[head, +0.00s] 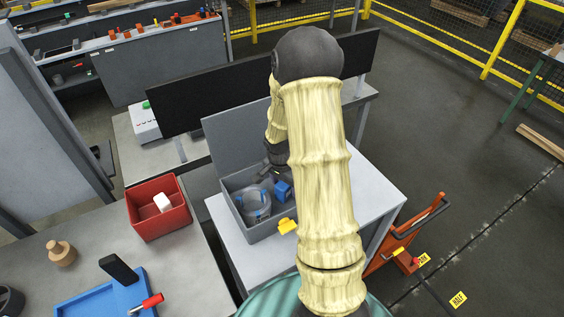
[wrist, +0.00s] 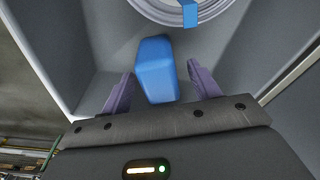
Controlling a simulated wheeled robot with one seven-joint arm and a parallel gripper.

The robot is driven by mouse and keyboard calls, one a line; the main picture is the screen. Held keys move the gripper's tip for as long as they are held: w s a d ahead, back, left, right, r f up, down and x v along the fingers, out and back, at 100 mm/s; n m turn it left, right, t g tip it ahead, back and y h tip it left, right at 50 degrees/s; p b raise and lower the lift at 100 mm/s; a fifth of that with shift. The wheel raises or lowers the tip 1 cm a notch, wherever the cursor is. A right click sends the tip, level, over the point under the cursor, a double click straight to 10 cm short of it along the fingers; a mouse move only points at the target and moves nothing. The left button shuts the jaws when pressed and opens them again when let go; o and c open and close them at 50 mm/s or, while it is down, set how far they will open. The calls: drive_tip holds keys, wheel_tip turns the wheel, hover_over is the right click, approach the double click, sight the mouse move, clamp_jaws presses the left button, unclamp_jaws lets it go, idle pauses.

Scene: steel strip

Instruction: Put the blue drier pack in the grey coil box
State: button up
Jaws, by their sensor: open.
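The grey coil box (head: 262,231) stands with its lid up on a light table. A coil (head: 252,203) with blue ties lies inside it; its edge shows in the wrist view (wrist: 160,12). The blue drier pack (head: 283,190) is inside the box, to the right of the coil; in the wrist view the pack (wrist: 155,66) lies between my fingers. My gripper (wrist: 160,74) is open, with one purple finger on each side of the pack and gaps visible. In the head view my arm partly hides the gripper.
A yellow tag (head: 287,226) is at the box's front right corner. A red bin (head: 158,222) with a white item, a blue tray (head: 105,297) and a wooden knob (head: 61,253) are on the left bench. The table right of my arm (head: 372,192) is clear.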

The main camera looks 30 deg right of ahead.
wheel_tip(320, 180, up, 16)
drive_tip(key=a+b, duration=0.1)
drive_tip(key=b, duration=0.1)
drive_tip(key=shift+s+a, duration=0.4)
drive_tip(key=shift+f, duration=0.1)
idle(0.5)
drive_tip(key=s+a+f+n+t+y, duration=0.1)
drive_tip(key=s+a+f+n+t, duration=0.1)
drive_tip(key=s+a+n, duration=0.9)
drive_tip(key=shift+s+a+f+n, duration=0.4)
drive_tip(key=shift+f+n, duration=0.15)
drive_tip(key=shift+n, duration=0.55)
